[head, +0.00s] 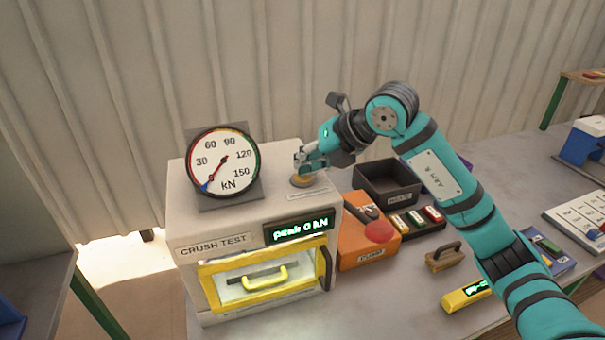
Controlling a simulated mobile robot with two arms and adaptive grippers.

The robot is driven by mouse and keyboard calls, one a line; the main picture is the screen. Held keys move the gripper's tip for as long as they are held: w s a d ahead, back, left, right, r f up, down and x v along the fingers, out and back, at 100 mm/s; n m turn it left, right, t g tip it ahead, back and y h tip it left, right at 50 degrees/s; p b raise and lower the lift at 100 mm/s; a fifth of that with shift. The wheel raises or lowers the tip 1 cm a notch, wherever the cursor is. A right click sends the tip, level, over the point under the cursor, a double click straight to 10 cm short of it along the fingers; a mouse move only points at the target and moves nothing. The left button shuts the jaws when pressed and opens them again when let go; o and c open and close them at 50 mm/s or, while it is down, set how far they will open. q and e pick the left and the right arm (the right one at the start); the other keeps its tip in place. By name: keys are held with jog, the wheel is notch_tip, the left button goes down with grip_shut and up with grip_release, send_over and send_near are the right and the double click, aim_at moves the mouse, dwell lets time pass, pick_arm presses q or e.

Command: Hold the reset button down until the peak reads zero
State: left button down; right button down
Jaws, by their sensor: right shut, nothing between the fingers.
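The crush test machine (188,220) is a pale box on the bench. Its green display (300,230) reads "peak 0 kN". The round gauge (223,160) on top has its needle pointing to the lower left, at the low end of the scale. The reset button (303,182) is a small round yellowish piece on the machine's top right, partly covered by my gripper. My right gripper (302,168) is shut and empty, its fingertips right at the button. I cannot tell how far the button is pressed. My left gripper is not in view.
An orange pump box (356,254) with a red knob stands right of the machine, before a black tray (389,180). A wooden-handled brush (444,257) and a yellow device (466,296) lie nearer the front. A yellow-framed door (262,284) with a handle is on the machine's front.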

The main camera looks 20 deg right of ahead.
jog(key=shift+r+p, duration=0.65)
jog(key=shift+r, duration=0.3)
notch_tip(320, 180, up, 5)
jog(key=p, duration=0.3)
dwell(0.5)
